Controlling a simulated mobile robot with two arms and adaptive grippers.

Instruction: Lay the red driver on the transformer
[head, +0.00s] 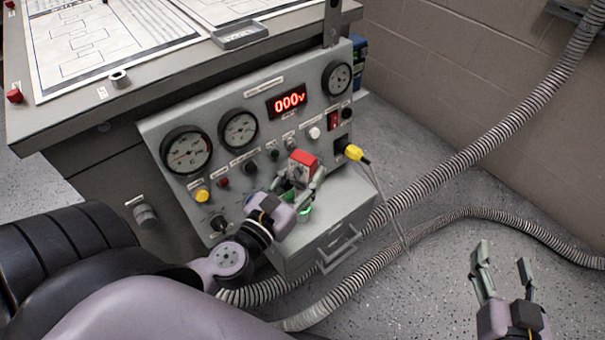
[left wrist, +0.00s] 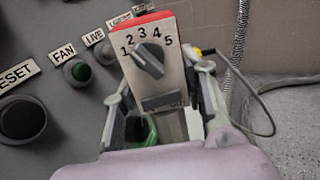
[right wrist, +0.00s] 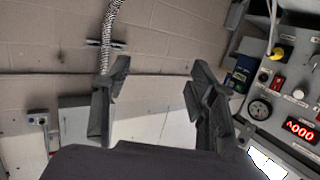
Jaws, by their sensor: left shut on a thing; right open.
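A grey box with a red top (head: 301,160), a dark dial and numbers 1 to 5 is held in my left gripper (head: 300,188). It seems to be the red driver. In the left wrist view the box (left wrist: 167,72) stands between both fingers, its dial face toward the camera. It is in front of the sloped grey console (head: 255,95), which has gauges and a red "000v" display; I cannot tell if they touch. No part is clearly marked as the transformer. My right gripper (head: 502,262) is open and empty over the floor at the right.
A yellow plug (head: 354,152) with a cable sits at the console's right. A drawer with a handle (head: 338,248) juts out below. Ribbed hoses (head: 480,145) run across the floor and wall. Diagram sheets (head: 100,35) and a small grey tray (head: 240,34) lie on the desk top.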

